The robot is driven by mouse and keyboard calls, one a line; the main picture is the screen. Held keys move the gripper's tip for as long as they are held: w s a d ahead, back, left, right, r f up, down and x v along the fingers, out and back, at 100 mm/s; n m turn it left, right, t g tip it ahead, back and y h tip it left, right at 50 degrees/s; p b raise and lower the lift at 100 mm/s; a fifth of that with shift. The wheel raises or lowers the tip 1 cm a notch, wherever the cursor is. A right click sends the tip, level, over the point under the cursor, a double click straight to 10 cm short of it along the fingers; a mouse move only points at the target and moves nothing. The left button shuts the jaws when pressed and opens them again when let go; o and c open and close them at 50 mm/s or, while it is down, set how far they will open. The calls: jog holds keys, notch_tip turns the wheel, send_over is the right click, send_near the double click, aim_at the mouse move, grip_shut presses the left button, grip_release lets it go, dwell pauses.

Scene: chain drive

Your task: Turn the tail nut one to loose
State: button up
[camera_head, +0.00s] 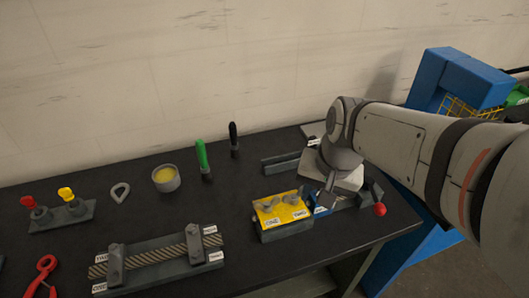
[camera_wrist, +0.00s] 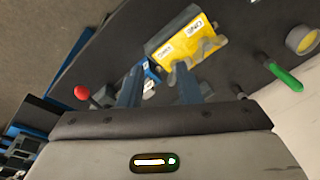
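A yellow block (camera_head: 283,209) with grey nut-like pieces (camera_head: 266,208) on top and white labels on its front stands right of centre on the black bench. The block also shows at the top of the wrist view (camera_wrist: 165,38). I cannot tell for sure which piece is tail nut one. A blue part with a white label (camera_head: 320,210) is just right of the block. My gripper (camera_head: 327,200) points down beside them. In the wrist view its fingers (camera_wrist: 160,85) are apart, with the blue part visible between and beyond them; contact cannot be told.
A red ball knob (camera_head: 380,210) is right of my gripper. Green (camera_head: 202,155) and black (camera_head: 233,137) handles stand behind, near a yellow-filled cup (camera_head: 166,178). A roped fixture (camera_head: 158,258) is front left. Red-handled pliers (camera_head: 43,275) lie farther left.

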aim_at(267, 199)
jog(key=w+a+f+m+g+y, duration=0.1)
jog(key=w+a+f+m, duration=0.1)
jog(key=w+m, duration=0.1)
jog(key=w+a+f+m+g+y, duration=0.1)
jog(key=w+a+f+m, duration=0.1)
jog(key=w+m, duration=0.1)
jog(key=w+a+f+m+g+y, duration=0.1)
jog(key=w+a+f+m, duration=0.1)
jog(key=w+m, duration=0.1)
jog(key=shift+w+a+m, duration=0.3)
jog(key=shift+m, duration=0.4)
jog(key=shift+w+a+f, duration=0.15)
jog(key=shift+m, duration=0.3)
jog(key=x, duration=0.7)
jog(key=shift+a+f+p, duration=0.2)
jog(key=shift+f+p, duration=0.1)
jog(key=c, duration=0.6)
